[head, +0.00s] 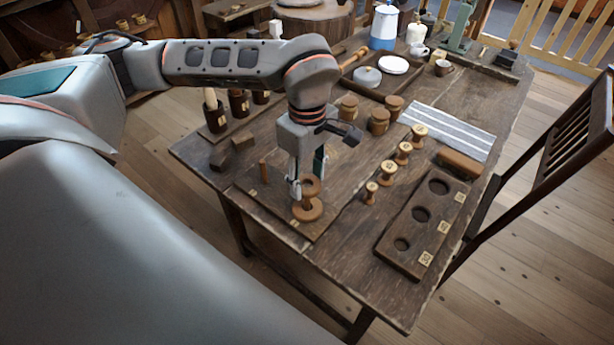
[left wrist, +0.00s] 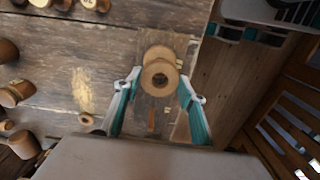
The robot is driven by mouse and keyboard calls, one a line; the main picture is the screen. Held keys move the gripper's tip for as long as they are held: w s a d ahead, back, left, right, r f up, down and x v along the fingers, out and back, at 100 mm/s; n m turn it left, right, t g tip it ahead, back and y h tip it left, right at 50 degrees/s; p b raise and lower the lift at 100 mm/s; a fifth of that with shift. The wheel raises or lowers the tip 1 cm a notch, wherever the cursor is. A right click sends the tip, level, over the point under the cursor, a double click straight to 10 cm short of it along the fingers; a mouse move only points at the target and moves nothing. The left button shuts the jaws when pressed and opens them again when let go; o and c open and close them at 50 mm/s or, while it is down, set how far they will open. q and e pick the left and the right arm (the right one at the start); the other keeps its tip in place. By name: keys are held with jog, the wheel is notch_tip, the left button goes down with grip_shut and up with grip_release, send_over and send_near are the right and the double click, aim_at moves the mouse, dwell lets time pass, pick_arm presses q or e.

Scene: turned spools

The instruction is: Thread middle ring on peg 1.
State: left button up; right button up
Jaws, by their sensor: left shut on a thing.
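My left gripper (head: 306,184) is shut on a wooden ring, the middle ring (head: 311,187), and holds it above the board. A larger wooden ring (head: 307,210) lies below it, near the board's front corner. In the left wrist view, the held middle ring (left wrist: 160,88) sits between the fingertips of the left gripper (left wrist: 161,80) and partly covers the larger ring (left wrist: 157,51). I cannot see a peg inside the larger ring clearly. My right gripper is not in view.
A dark block with round holes (head: 402,263) lies at the right, with several wooden spools (head: 388,169) beside it. A striped cloth (head: 455,130) and brown jars (head: 379,121) stand farther back. Dark cups (head: 216,117) are behind the arm. A chair (head: 570,135) stands at the right edge.

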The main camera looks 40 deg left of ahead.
pick_arm(q)
jog(key=shift+f+b, duration=0.65)
jog(key=shift+f, duration=1.05)
dwell(0.7)
jog(key=o, duration=1.5)
jog(key=shift+o, duration=0.2)
